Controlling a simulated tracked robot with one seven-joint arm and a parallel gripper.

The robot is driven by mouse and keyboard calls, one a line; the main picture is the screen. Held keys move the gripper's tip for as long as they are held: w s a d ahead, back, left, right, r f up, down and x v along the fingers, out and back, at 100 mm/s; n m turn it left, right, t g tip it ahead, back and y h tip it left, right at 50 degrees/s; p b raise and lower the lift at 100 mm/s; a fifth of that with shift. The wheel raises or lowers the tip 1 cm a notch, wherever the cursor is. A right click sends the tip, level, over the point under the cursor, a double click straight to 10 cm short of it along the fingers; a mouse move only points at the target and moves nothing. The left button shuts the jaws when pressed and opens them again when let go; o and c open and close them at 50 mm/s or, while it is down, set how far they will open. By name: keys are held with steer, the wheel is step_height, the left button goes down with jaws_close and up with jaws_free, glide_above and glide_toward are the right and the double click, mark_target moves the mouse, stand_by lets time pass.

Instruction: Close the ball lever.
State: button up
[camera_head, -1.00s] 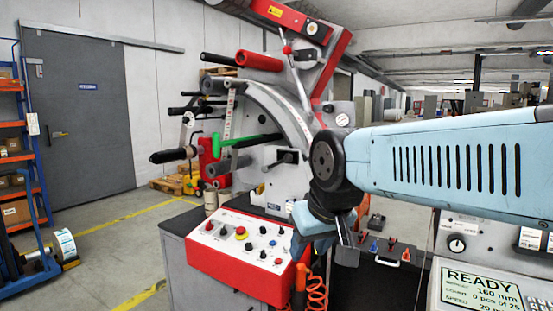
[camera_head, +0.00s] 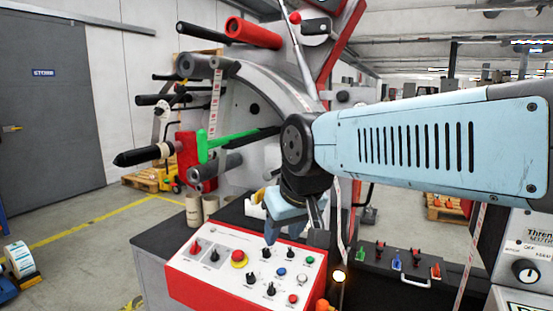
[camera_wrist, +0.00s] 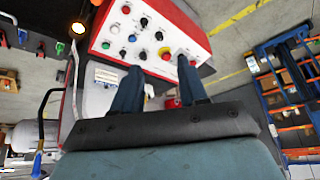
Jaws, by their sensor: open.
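The ball lever is a long thin metal rod with a red ball (camera_head: 295,18) at its top, rising from the upper part of the rewinder in the head view. It stands nearly upright with a slight tilt. Its lower end is close to the machine face near the curved metal arm. My gripper (camera_head: 293,236) is well below the lever, pointing down over the red-and-white control panel (camera_head: 243,263). It is open with nothing between its fingers, which also show in the wrist view (camera_wrist: 159,66). I cannot make out the red ball in the wrist view.
A green bar (camera_head: 228,142) and several rollers stick out to the left of the machine. Small coloured switches (camera_head: 397,260) stand right of the panel. A lit lamp (camera_head: 338,275) is beside the panel. Open floor lies to the left, before a grey door (camera_head: 50,110).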

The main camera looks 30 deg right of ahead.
steer(key=shift+w, duration=0.45)
steer(key=shift+o, duration=0.7)
steer(key=shift+d+r, duration=0.1)
steer(key=shift+o, duration=1.2)
steer(key=w+d+r+n, duration=0.1)
steer(key=w+d+r, duration=0.6)
steer(key=w+r, duration=0.2)
steer(key=shift+w+r+n+g+y, duration=0.3)
steer(key=shift+w+r+n+g, duration=0.1)
steer(key=shift+w, duration=0.25)
steer(key=w+d+r+n, duration=0.1)
steer(key=w+d+r, duration=0.2)
steer(key=w+d, duration=0.3)
steer(key=w+d+r+n, duration=0.2)
steer(key=w+d+r, duration=0.2)
steer(key=d, duration=0.3)
steer(key=shift+y, duration=0.3)
steer(key=x, duration=1.3)
steer(key=shift+s+f, duration=0.15)
steer(key=shift+f, duration=0.35)
jaws_close()
